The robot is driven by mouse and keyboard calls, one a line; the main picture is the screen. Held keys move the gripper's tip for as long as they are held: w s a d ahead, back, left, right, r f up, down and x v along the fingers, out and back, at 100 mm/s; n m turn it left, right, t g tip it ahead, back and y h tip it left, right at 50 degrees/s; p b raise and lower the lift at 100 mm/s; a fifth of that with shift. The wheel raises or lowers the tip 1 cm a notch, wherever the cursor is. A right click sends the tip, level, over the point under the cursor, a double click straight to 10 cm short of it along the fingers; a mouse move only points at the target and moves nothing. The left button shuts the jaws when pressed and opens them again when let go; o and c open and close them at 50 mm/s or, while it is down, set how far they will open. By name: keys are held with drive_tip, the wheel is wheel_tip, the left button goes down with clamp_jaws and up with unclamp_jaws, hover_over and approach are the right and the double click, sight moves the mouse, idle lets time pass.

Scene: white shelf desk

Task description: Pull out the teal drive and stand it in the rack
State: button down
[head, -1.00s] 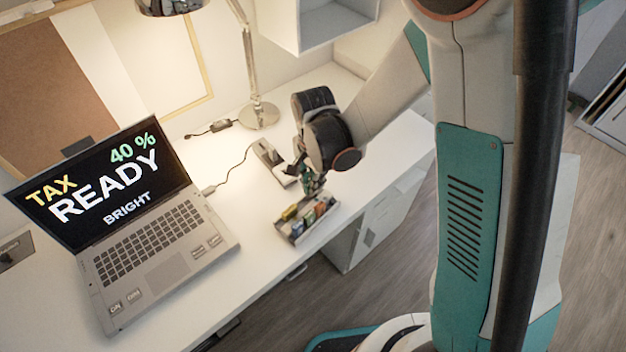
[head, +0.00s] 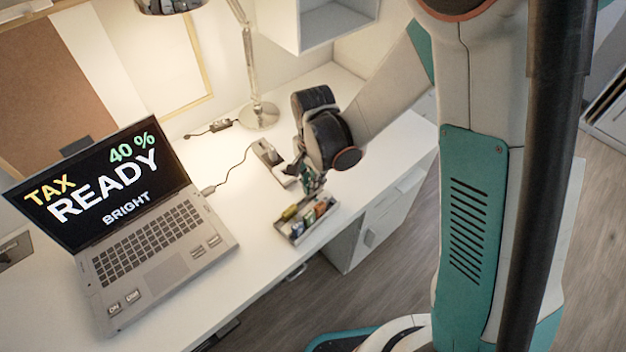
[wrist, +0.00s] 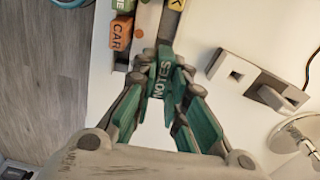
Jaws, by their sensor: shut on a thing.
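In the head view my gripper (head: 314,186) is just above the far end of the rack (head: 322,231), and the drive cannot be made out clearly there. In the wrist view the held drive is at the near end of the rack (wrist: 148,22). I cannot tell whether its lower end touches the rack. The grey dock (head: 268,157) stands behind my gripper; its slot shows empty in the wrist view (wrist: 237,74).
The rack holds several coloured drives, among them an orange one reading CAR (wrist: 121,33) and a yellow one (wrist: 177,4). The laptop (head: 150,235) stands open to the left. The lamp (head: 258,114) stands behind the dock. The rack is close to the desk's front edge.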

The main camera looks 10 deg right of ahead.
drive_tip(key=shift+f+b, duration=1.6)
drive_tip(key=shift+f, duration=0.2)
drive_tip(key=c, duration=1.5)
unclamp_jaws()
drive_tip(key=shift+c, duration=0.2)
drive_tip(key=shift+r, duration=0.15)
wheel_tip(320, 180, up, 12)
drive_tip(key=shift+f, duration=0.1)
